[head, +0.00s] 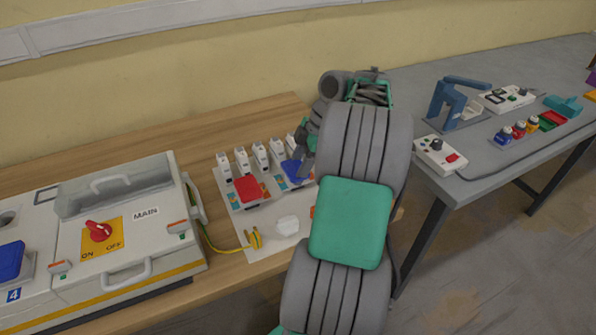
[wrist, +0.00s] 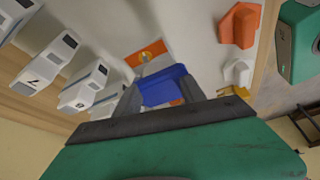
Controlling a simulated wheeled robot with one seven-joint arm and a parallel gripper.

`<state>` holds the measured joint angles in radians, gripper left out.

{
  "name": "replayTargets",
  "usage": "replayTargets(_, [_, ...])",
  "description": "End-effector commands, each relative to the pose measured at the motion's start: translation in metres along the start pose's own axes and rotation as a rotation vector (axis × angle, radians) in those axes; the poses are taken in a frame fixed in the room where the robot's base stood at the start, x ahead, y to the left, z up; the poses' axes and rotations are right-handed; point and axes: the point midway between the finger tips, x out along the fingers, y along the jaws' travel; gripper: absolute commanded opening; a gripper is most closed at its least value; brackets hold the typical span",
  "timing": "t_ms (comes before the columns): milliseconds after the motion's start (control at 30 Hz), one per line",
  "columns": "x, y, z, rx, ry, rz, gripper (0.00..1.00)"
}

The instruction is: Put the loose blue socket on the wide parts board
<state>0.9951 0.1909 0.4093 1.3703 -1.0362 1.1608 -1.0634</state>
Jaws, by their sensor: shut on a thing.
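The blue socket (head: 293,171) is at the right end of the row on the wide parts board (head: 247,220), partly hidden by my arm. In the wrist view the blue socket (wrist: 163,88) sits between the fingers of my gripper (wrist: 162,97), which is shut on it. The pale board surface (wrist: 200,45) lies close beyond it, beside an orange label. I cannot tell whether the socket touches the board. In the head view my gripper (head: 304,160) is partly hidden behind my arm. A red socket (head: 250,191) sits on the board to the left.
Several white breakers (head: 242,160) stand along the board's back. A white piece (head: 287,225) and a yellow plug (head: 256,238) lie toward its front. A large MAIN switch box (head: 115,225) stands left, carrying another blue part (head: 11,262). A grey table (head: 480,160) with devices is right.

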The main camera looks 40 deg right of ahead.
Motion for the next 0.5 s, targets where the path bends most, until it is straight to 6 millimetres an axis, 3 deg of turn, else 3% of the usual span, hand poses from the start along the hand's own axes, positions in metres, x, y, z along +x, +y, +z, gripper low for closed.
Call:
replayTargets(300, [0.0028,0.0002,0.0014,0.0,-0.001,0.002,0.02])
replayTargets(333, [0.0015,0.0001,0.0008,0.0,-0.001,0.001,0.5])
replayTargets(500, [0.0014,-0.0001,0.0007,0.0,0.0,0.001,0.63])
